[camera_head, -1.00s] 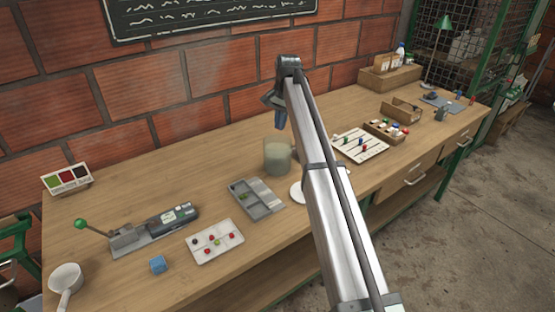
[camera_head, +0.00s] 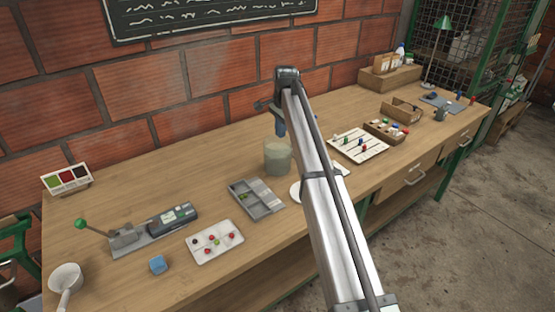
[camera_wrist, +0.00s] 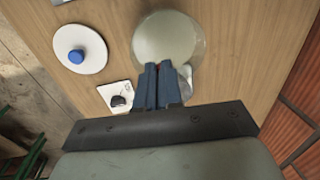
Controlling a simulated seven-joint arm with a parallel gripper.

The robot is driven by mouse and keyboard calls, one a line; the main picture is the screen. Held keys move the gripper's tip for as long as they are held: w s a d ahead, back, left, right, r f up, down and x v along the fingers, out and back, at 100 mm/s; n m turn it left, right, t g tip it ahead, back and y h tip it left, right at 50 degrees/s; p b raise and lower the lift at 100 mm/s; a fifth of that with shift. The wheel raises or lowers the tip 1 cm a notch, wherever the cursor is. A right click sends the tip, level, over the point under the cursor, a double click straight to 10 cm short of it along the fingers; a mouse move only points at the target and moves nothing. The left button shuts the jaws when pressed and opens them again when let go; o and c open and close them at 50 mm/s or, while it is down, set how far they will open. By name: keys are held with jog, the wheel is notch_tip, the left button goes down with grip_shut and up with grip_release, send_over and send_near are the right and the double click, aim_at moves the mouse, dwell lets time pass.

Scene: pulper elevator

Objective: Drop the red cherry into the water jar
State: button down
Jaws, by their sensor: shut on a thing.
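The water jar (camera_head: 278,160) is a cloudy pale-green glass vessel standing upright near the middle of the bench. In the wrist view its round top (camera_wrist: 166,36) lies just beyond my fingertips. My gripper (camera_head: 281,132) points down above the jar in the head view. Its blue fingers (camera_wrist: 160,68) are shut on the red cherry, of which only a small red bit (camera_wrist: 159,66) shows between the tips. The fingers hide the rest of it. I cannot tell the exact height of the tips above the rim.
A white tray (camera_head: 200,259) with several small red, green and dark fruits lies at front left. A grey sectioned tray (camera_head: 262,209) is left of the jar. A white disc with a blue knob (camera_wrist: 76,56) is close by. The wood behind the jar is clear.

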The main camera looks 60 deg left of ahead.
jog(key=shift+f, duration=1.4)
jog(key=c, duration=1.2)
grip_release()
notch_tip(320, 180, up, 14)
jog(key=d, duration=0.1)
jog(key=shift+d+f, duration=0.15)
jog(key=shift+d, duration=0.2)
